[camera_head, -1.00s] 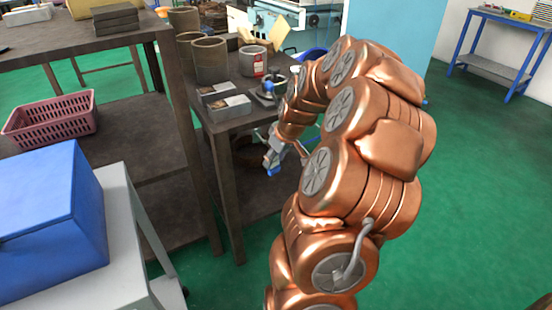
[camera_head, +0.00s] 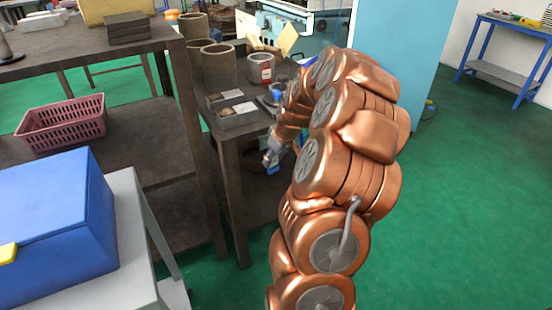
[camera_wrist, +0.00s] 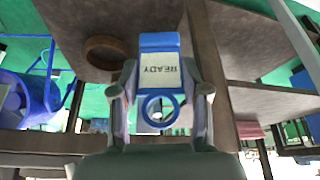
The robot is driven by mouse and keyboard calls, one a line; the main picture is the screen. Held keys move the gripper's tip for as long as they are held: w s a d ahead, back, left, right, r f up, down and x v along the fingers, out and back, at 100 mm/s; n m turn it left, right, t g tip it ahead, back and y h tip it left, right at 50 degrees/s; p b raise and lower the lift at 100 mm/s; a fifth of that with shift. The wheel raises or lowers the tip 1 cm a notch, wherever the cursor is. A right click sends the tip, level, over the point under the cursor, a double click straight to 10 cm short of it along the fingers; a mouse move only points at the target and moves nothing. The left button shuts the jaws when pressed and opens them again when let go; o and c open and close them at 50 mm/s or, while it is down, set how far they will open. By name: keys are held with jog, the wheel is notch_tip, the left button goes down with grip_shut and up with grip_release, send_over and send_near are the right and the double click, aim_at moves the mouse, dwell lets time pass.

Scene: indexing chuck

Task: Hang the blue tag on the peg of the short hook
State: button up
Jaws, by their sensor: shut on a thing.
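The blue tag (camera_wrist: 159,41) is between my fingertips in the wrist view. It has a pale label reading READY, upside down in the picture, and a blue ring with a round hole at its near end. My gripper (camera_wrist: 160,92) is shut on it, one finger on each side. In the head view my gripper (camera_head: 270,158) is in front of the dark table, below its top, with a bit of blue at its tip. I cannot make out the short hook or its peg in either view.
The dark table (camera_head: 228,134) holds several cylinders, small grey boxes (camera_head: 238,115) and a white can (camera_head: 260,68). A brown ring (camera_wrist: 104,52) lies on its lower shelf. A pink basket (camera_head: 62,124) and blue box (camera_head: 55,225) are left.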

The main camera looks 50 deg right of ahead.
jog(key=shift+w+d+f, duration=0.2)
jog(key=shift+w, duration=0.45)
jog(key=shift+w+d+f, duration=0.2)
jog(key=shift+w+d, duration=0.05)
jog(key=shift+w, duration=0.4)
jog(key=shift+w+d+f, duration=0.2)
jog(key=shift+w, duration=0.45)
jog(key=o, duration=1)
jog(key=v, duration=1.2)
